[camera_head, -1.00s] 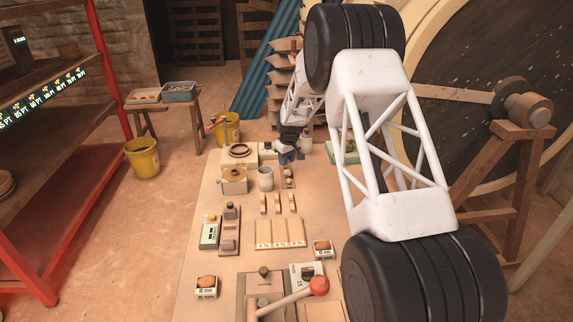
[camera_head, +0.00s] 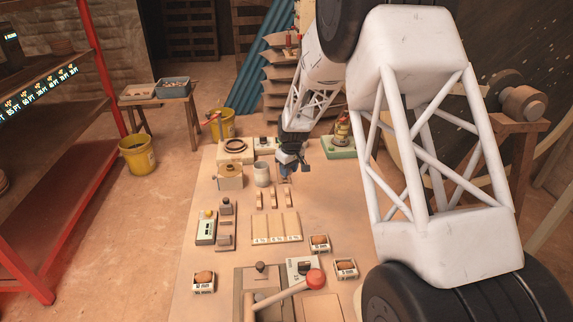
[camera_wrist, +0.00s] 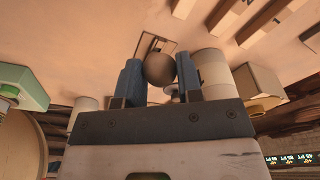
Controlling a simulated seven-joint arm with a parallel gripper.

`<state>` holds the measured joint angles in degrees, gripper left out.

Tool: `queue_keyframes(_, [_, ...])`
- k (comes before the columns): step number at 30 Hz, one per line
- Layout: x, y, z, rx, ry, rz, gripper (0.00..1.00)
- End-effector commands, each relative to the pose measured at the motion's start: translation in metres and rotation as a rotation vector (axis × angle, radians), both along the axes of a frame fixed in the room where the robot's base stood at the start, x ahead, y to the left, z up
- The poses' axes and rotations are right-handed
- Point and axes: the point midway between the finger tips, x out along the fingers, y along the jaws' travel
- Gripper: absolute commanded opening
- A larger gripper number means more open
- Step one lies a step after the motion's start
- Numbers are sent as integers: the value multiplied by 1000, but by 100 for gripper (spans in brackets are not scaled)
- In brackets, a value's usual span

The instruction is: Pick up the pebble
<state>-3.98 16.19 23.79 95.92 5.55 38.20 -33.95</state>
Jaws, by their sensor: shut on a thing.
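The pebble (camera_wrist: 160,69) is a round, grey-brown stone, seen between the two blue fingers of my gripper (camera_wrist: 160,80) in the wrist view. The fingers are shut on its two sides. In the head view my gripper (camera_head: 289,168) is low over the far part of the table, just right of a pale cup (camera_head: 262,173). The pebble cannot be made out there behind the fingers. A small brown-edged holder (camera_wrist: 150,46) shows behind the pebble in the wrist view; the gap between pebble and holder cannot be judged.
A round-topped box (camera_head: 230,177) stands left of the cup. Small wooden bars (camera_head: 273,199) and a striped board (camera_head: 275,228) lie nearer. A green-based device (camera_head: 340,150) stands right of my gripper. A red-knobbed lever (camera_head: 314,277) is at the near edge. Bare table lies along the right.

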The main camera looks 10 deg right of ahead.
Motion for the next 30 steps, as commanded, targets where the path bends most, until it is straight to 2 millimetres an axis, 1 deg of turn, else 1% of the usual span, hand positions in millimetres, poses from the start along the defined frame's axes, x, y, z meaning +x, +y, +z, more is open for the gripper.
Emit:
queue_keyframes(3, [-12, -1, 1, 0, 0, 0, 10])
queue_keyframes(10, [-24, -2, 2, -1, 1, 0, 10])
queue_keyframes(30, [-27, -2, 2, 0, 0, 0, 10])
